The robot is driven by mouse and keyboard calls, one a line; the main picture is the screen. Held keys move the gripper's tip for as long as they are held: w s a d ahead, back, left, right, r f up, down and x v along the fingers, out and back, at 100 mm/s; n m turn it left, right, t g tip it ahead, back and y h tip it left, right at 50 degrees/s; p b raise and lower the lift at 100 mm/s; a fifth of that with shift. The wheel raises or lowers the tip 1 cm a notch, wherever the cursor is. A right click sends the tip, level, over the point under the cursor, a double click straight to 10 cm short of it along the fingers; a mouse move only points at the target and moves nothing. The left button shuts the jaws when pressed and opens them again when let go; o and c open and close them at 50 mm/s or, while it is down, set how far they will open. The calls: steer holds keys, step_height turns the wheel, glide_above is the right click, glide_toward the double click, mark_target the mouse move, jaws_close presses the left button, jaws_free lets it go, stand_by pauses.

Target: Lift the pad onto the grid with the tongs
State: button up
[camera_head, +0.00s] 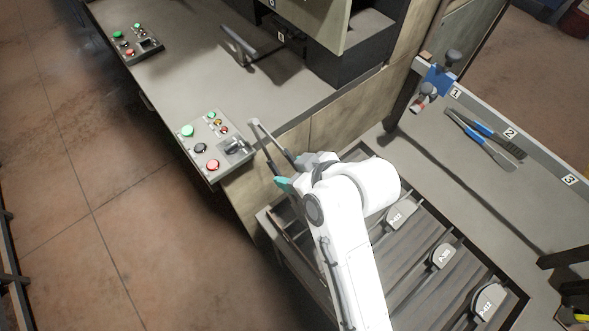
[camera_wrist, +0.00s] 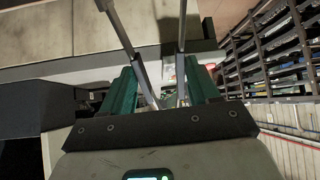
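My gripper (camera_head: 283,172) is above the left end of the slotted tray, its teal fingers closed around grey metal tongs (camera_head: 262,135). The tongs' two long arms point up and left, spread apart and empty. In the wrist view the tong arms (camera_wrist: 126,35) rise from between the teal fingers (camera_wrist: 160,95). Several grey pads lie in the slotted tray (camera_head: 520,292), among them a top pad (camera_head: 398,217), a middle pad (camera_head: 440,257) and a lower pad (camera_head: 487,303), each with a printed label. My arm hides part of the tray. I cannot tell which surface is the grid.
A control box (camera_head: 214,145) with coloured buttons stands left of the tongs, close to their tips. A second button box (camera_head: 134,43) is farther back. A brush and a blue-handled tool (camera_head: 483,135) lie on the right-hand bench. A blue clamp (camera_head: 438,80) sits at its corner.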

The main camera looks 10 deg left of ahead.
step_height(320, 180, up, 10)
steer(key=p, duration=0.3)
steer(key=shift+a+f, duration=0.1)
steer(key=shift+f, duration=0.05)
